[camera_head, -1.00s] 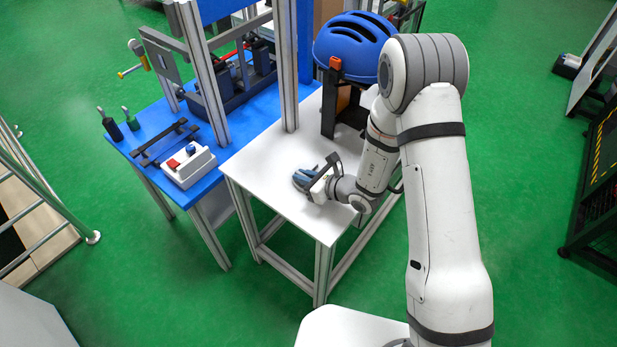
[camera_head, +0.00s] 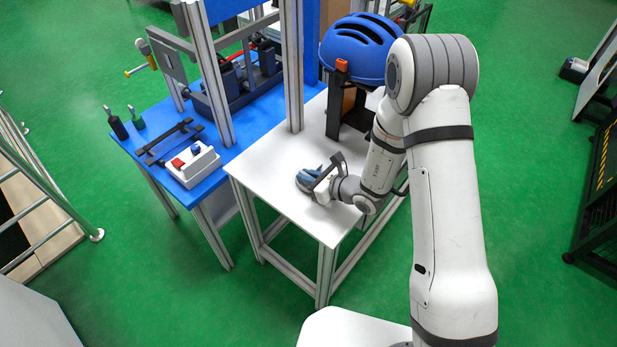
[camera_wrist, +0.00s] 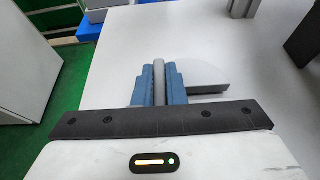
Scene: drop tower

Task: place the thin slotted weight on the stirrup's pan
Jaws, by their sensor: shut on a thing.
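My gripper (camera_head: 308,180) is low over the white table (camera_head: 262,170), near its front right part. In the wrist view its blue fingers (camera_wrist: 159,84) are closed on a narrow grey piece (camera_wrist: 160,76), seen edge-on, which looks like the thin slotted weight. I cannot tell whether the held piece touches the table. I cannot make out the stirrup or its pan in either view.
A blue helmet (camera_head: 358,48) sits on a black stand (camera_head: 340,112) behind my gripper. Metal posts (camera_head: 292,75) rise at the table's back left. A blue table (camera_head: 150,165) with a white button box (camera_head: 194,165) adjoins on the left. The white table's left part is clear.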

